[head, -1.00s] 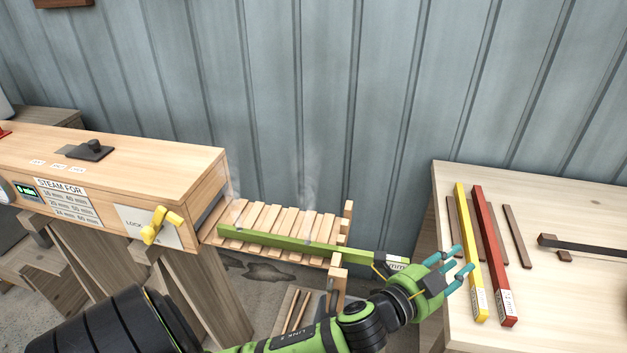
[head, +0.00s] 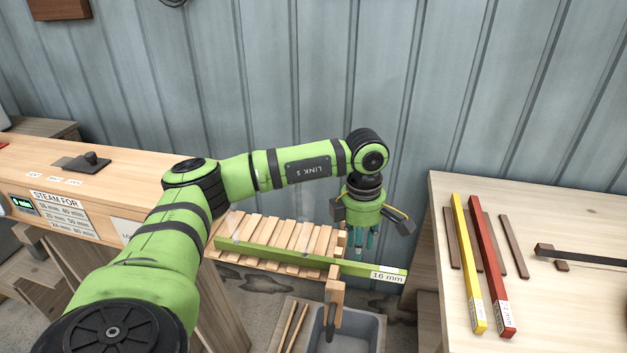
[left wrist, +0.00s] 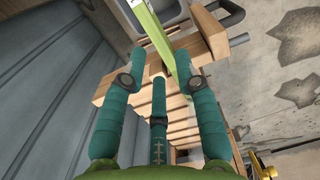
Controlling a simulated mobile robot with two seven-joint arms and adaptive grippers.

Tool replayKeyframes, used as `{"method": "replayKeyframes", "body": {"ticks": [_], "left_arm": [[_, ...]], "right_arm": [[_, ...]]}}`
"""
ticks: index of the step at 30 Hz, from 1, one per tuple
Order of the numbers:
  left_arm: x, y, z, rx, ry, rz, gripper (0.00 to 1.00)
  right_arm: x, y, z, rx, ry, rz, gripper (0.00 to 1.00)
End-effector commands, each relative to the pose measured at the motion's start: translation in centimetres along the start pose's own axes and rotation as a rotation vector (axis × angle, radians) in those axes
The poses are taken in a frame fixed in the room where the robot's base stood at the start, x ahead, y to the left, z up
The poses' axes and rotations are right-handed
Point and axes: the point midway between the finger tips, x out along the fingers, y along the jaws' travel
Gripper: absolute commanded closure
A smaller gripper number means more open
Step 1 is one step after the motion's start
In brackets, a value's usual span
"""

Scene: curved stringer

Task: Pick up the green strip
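The green strip (head: 295,254) lies on the slatted wooden rack (head: 262,231), its right end, labelled 16 mm, reaching past the rack's end. My left gripper (head: 361,243) points down by the right part of the strip, close to the rack's end. In the left wrist view the left gripper's (left wrist: 161,60) teal fingers are spread open. The green strip (left wrist: 155,28) shows beyond and between the fingertips, with nothing gripped. I cannot tell exactly how high the tips are above it. My right gripper is not in view.
A wooden steam box (head: 110,190) stands left of the rack. A pale table (head: 590,310) at right holds a yellow strip (head: 466,262), a red strip (head: 490,260) and several brown sticks. A grey bin (head: 358,330) sits below the rack. The corrugated wall is close behind.

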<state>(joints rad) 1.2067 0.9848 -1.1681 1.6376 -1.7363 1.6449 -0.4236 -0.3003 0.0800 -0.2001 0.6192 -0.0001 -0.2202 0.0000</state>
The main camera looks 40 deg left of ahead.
Motion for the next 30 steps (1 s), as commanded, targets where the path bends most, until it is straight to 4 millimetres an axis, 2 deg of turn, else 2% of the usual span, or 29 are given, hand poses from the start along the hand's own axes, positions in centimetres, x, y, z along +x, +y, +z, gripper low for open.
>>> {"method": "replayKeyframes", "body": {"ticks": [2, 5, 13, 18, 26, 28, 29, 30], "left_arm": [[-0.2, 0.5, -1.1, -0.008, 0.039, 0.011, 0.69], [0.6, 0.5, -1.4, -0.009, 0.049, 0.011, 0.69], [3.9, 0.6, -1.1, -0.007, 0.046, 0.008, 0.69], [6.2, 0.7, -1.1, -0.008, 0.043, 0.01, 0.69], [6.7, 0.7, -1.0, -0.007, 0.041, 0.012, 0.69], [6.6, 0.7, -1.0, -0.007, 0.041, 0.012, 0.93], [6.6, 0.7, -1.0, -0.007, 0.041, 0.012, 1.0], [6.6, 0.7, -1.0, -0.007, 0.041, 0.012, 1.0]], "right_arm": [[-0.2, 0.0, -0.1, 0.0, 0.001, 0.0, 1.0], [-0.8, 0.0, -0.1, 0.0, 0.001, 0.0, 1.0], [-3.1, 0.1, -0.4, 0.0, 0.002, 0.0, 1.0], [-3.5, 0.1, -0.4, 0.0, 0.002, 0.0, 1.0], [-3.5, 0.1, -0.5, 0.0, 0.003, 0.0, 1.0], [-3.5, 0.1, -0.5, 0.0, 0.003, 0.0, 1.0], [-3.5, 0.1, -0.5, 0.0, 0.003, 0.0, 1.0], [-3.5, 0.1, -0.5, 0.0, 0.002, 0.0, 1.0]]}}
